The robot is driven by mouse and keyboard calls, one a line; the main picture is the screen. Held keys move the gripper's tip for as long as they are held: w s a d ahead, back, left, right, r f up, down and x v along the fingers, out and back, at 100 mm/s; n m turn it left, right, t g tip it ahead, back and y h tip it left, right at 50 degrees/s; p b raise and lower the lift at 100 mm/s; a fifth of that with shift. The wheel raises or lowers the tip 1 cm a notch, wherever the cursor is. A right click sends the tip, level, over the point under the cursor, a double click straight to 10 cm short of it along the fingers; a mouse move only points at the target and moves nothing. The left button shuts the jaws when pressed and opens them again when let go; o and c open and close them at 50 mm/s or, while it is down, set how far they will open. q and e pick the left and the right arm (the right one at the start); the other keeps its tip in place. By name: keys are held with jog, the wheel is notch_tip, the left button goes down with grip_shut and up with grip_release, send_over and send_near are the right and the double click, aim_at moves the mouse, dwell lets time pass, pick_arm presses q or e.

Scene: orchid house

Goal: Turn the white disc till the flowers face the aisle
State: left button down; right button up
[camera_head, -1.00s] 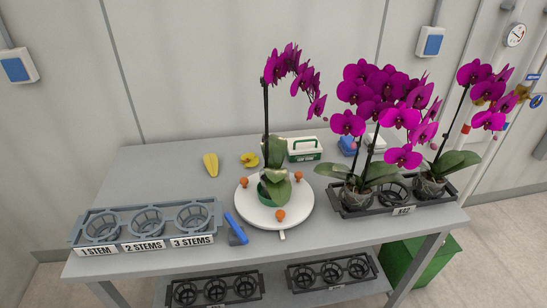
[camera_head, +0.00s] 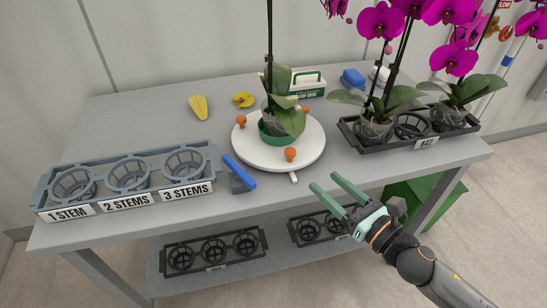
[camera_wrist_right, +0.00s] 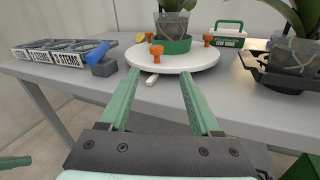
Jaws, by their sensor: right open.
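The white disc (camera_head: 262,158) lies on the grey table with three orange knobs (camera_head: 290,154) around its edge and a pale tab (camera_head: 293,177) at its front. An orchid in a green pot holder (camera_head: 272,136) stands on it; its stem (camera_head: 269,50) runs out of the top of the view. Some magenta blooms (camera_head: 337,7) show at the top, right of that stem. My right gripper (camera_head: 326,182) is open and empty, at the table's front edge, right of the tab and apart from the disc. In the right wrist view, a green piece at the left edge may be my left gripper (camera_wrist_right: 14,162).
A blue-grey rack (camera_head: 120,158) with three labelled baskets stands left, beside a blue-handled tool (camera_head: 238,172). A black tray (camera_head: 395,144) with two orchids stands right. A green-white box (camera_head: 308,86) is behind the disc. Black racks (camera_head: 213,250) sit on the lower shelf.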

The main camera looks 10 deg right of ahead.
aim_at(294, 155)
jog(key=shift+n+y, duration=0.3)
jog(key=shift+n, duration=0.6)
jog(key=x, duration=0.6)
jog(key=p+x, duration=0.1)
jog(key=x, duration=0.6)
jog(key=shift+a+r, duration=0.15)
jog(key=shift+r, duration=0.05)
jog(key=shift+s, duration=0.1)
grip_shut()
